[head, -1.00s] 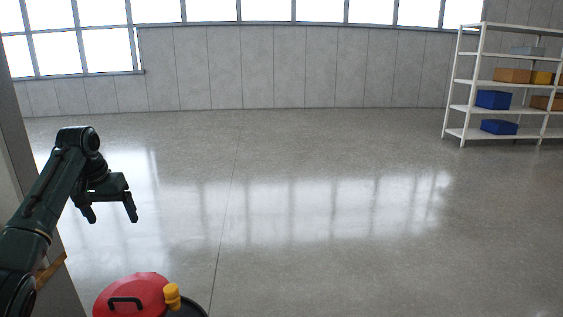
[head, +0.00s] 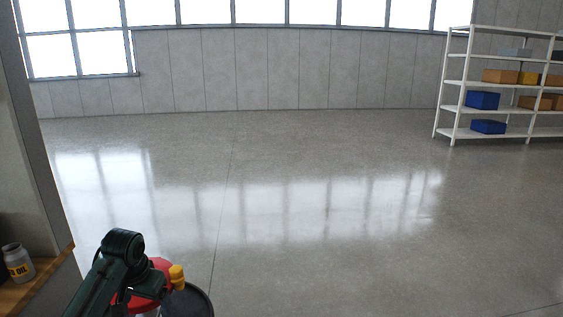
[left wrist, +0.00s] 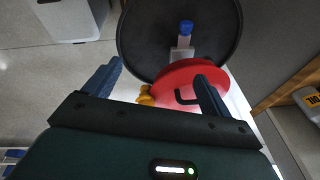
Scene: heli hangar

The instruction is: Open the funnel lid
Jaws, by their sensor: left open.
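The round red lid (head: 160,267) with a black handle (left wrist: 184,97) lies at the bottom left of the head view, partly hidden by my left arm. Beside it is the black round funnel (head: 196,301), with a yellow-orange piece (head: 177,274) at the lid's edge. In the left wrist view the lid (left wrist: 185,75) overlaps the edge of the black funnel (left wrist: 215,25). My left gripper (left wrist: 157,88) is open over the lid, its right finger close to the handle; contact cannot be told. My right gripper is not in view.
A wooden shelf (head: 40,283) with an oil container (head: 17,262) stands at the left. White shelving (head: 451,100) with boxes is far right. The middle floor is clear.

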